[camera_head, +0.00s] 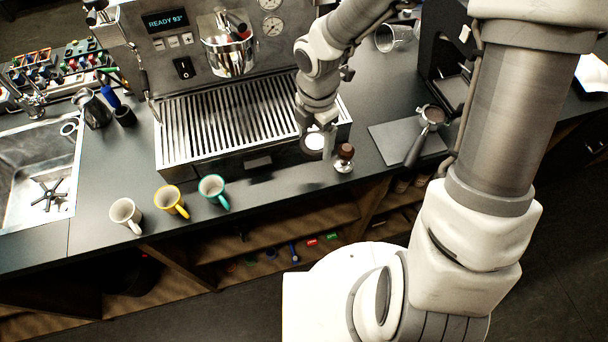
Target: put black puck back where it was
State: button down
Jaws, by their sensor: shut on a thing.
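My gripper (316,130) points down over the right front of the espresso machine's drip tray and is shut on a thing. Just below the fingertips is a small round piece with a dark rim and a bright pale middle (314,142). It looks like the black puck, but the fingers and glare hide its shape and how it is gripped. A tamper (344,157) with a brown knob stands upright just right of the gripper, apart from it, on the dark counter.
The espresso machine (165,135) stands behind. A portafilter (428,125) lies on a grey mat (381,139) at right. A glass (392,38) lies behind. Counter between teal cup and tamper is clear.

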jog(key=shift+s+a+f, duration=0.1)
jog(key=shift+a+f, duration=0.1)
jog(key=shift+f, duration=0.1)
notch_tip(320, 180, down, 9)
jog(key=shift+f+b, duration=0.2)
jog(key=shift+b, duration=0.8)
jog(key=shift+f, duration=0.25)
grip_release()
jog(key=shift+r, duration=0.1)
notch_tip(320, 180, up, 12)
jog(key=p, duration=0.2)
jog(key=shift+r+p, duration=0.2)
jog(key=shift+p, duration=0.1)
